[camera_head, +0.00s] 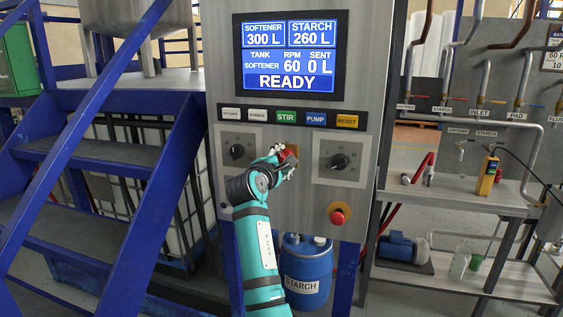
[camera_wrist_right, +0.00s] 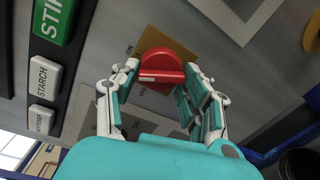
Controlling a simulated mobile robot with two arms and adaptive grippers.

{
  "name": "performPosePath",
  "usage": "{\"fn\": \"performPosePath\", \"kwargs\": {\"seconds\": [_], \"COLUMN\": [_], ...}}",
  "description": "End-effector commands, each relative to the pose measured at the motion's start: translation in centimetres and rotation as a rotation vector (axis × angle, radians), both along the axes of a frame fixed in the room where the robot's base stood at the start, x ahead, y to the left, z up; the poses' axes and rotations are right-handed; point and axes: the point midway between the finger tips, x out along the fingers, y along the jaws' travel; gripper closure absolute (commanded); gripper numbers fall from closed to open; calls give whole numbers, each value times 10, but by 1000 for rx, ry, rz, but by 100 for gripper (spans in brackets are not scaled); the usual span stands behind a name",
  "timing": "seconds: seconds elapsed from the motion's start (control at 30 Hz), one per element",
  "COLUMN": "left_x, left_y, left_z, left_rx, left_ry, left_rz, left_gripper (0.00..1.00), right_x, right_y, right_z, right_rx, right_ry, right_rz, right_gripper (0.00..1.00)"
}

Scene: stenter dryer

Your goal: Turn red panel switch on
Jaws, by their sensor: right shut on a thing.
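The red panel switch (camera_wrist_right: 162,64) is a round red knob with a raised grip bar and a pale mark, on a small yellow-brown plate (camera_wrist_right: 181,46) on the grey panel.
Black dials (camera_head: 339,161) flank the switch. A red emergency button (camera_head: 338,214) sits below right, and a row of labelled buttons (camera_head: 286,116) above. The screen (camera_head: 290,55) reads READY. Blue stairs (camera_head: 100,150) stand left, a pipe bench (camera_head: 470,195) right.

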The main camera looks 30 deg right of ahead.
Motion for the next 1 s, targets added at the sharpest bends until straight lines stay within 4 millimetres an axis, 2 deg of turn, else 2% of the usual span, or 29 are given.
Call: {"fn": "performPosePath", "kwargs": {"seconds": [0.5, 1.0], "left_x": [-1, -1], "left_y": [1, 1], "left_z": [-11, -13], "left_rx": [1, 1], "left_ry": [1, 1], "left_rz": [1, 0], "left_gripper": [60, 60], "right_x": [-1, -1], "right_y": [-1, -1], "right_z": [6, 8], "right_rx": [243, 306], "right_ry": [-299, -374], "right_rz": [1, 2], "right_gripper": [86, 86]}}
